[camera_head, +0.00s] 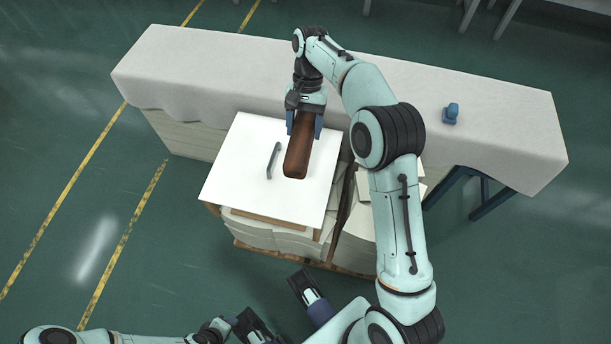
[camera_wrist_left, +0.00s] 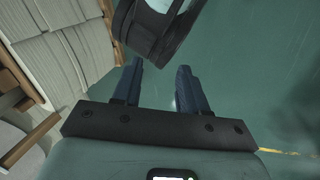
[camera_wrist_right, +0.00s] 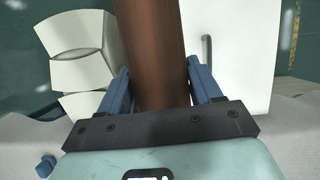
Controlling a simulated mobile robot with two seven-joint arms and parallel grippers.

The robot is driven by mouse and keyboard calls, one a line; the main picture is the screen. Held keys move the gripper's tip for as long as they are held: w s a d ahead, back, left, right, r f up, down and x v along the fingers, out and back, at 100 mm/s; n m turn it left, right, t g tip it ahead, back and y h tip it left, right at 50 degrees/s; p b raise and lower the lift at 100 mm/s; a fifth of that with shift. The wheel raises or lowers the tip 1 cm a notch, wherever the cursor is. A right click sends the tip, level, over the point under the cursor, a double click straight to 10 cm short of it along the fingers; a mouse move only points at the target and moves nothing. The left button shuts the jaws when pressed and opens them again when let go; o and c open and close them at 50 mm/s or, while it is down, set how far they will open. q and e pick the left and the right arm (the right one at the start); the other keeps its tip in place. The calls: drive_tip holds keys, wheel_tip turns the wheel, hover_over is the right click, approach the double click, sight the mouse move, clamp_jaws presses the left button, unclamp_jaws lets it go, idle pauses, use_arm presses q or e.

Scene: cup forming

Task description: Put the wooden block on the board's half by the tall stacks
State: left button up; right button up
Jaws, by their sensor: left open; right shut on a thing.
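The reddish-brown wooden block (camera_head: 297,158) is held by my right gripper (camera_head: 305,124), which is shut on its far end. The block also shows between the fingers in the right wrist view (camera_wrist_right: 155,50). It is over the right part of the white board (camera_head: 240,165); I cannot tell whether it touches it. The board also shows in the right wrist view (camera_wrist_right: 240,60). Pale stacks (camera_head: 265,236) stand under and beside the board; which are the tall ones is unclear. My left gripper (camera_wrist_left: 160,68) is open and empty, low and away from the board.
A grey handle (camera_head: 273,160) stands on the board, left of the block. A long cloth-covered table (camera_head: 480,110) runs behind, with a small blue object (camera_head: 451,113) on it. Pale stacks (camera_wrist_right: 80,55) stand beside the board in the right wrist view. Green floor is clear at left.

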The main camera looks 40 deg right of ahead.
drive_tip(key=shift+s+d+r, duration=0.1)
drive_tip(key=shift+d+r, duration=0.15)
drive_tip(key=shift+d, duration=0.1)
drive_tip(key=shift+d+m+b, duration=0.15)
drive_tip(key=shift+m+b, duration=0.15)
drive_tip(key=shift+b, duration=0.1)
use_arm(q)
drive_tip(key=w+a+f+t+y+b, duration=0.1)
drive_tip(key=w+a+f+t+b, duration=0.1)
drive_tip(key=w+a+f+b, duration=0.3)
drive_tip(key=shift+n+g, duration=0.3)
drive_tip(key=shift+g, duration=0.6)
drive_tip(key=shift+s+d+f, duration=0.2)
drive_tip(key=shift+s+f, duration=0.35)
drive_tip(key=shift+f, duration=0.1)
drive_tip(key=shift+s+d+f, duration=0.25)
drive_tip(key=shift+s+f, duration=0.25)
drive_tip(key=shift+f, duration=0.15)
drive_tip(key=shift+s+d+f, duration=0.2)
drive_tip(key=shift+s+f, duration=0.35)
drive_tip(key=shift+f, duration=0.1)
use_arm(e)
drive_tip(key=shift+f, duration=9.65)
drive_tip(key=shift+f, duration=0.2)
drive_tip(key=o, duration=1.5)
drive_tip(key=shift+o, duration=0.2)
